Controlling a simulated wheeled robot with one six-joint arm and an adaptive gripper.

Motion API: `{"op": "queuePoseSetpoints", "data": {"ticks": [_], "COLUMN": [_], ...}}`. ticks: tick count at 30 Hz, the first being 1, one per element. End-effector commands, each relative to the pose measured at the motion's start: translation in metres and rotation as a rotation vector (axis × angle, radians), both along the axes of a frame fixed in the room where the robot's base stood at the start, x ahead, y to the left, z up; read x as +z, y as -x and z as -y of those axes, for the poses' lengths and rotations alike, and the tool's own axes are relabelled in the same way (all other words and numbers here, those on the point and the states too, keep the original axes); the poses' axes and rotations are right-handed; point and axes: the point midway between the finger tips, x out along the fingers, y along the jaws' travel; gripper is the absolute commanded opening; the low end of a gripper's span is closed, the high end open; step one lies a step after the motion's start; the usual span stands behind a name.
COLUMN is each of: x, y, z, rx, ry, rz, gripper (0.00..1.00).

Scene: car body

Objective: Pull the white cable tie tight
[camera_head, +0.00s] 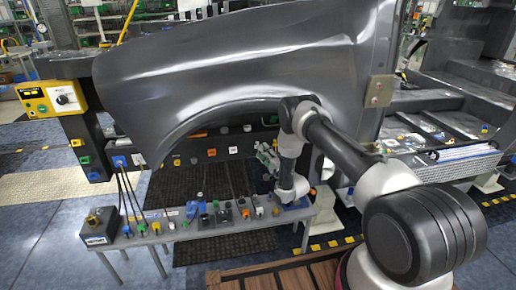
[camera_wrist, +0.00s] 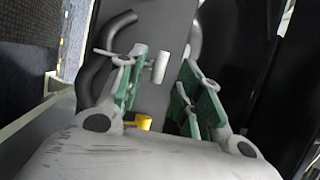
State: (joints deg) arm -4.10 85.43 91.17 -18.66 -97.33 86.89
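In the wrist view my gripper (camera_wrist: 164,62) is open, its two green-padded fingers apart with a grey panel behind them. A short white piece (camera_wrist: 161,67), which looks like part of the white cable tie, shows between the fingertips, close to the left one. A thin pale strip (camera_wrist: 104,53) sticks out left of the left finger. A thick black hose (camera_wrist: 96,72) curves behind that finger, which hides part of it. I cannot tell whether the left finger touches the tie. In the head view my gripper (camera_head: 266,157) is below the fender's arch; the tie is too small to make out there.
A large grey fender (camera_head: 240,60) hangs above and in front of my arm. A grey bench (camera_head: 190,236) with several coloured switches and connectors stands below. A small yellow part (camera_wrist: 141,122) shows between the finger bases. A yellow control box (camera_head: 52,98) is at left.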

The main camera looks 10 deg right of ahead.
Motion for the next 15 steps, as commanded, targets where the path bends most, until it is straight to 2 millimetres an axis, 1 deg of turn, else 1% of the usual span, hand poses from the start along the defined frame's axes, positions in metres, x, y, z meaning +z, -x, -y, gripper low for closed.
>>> {"op": "queuePoseSetpoints", "data": {"ticks": [3,6,10,15], "x": [0.004,0.006,0.007,0.007], "y": [-0.018,-0.03,-0.038,-0.04], "z": [-0.008,-0.013,-0.016,-0.017], "rx": [0.001,0.0,-0.001,-0.001], "ry": [0.002,0.002,0.003,0.003], "rz": [0.002,0.0,-0.001,-0.002], "gripper": [0.35,0.35,0.35,0.35]}}
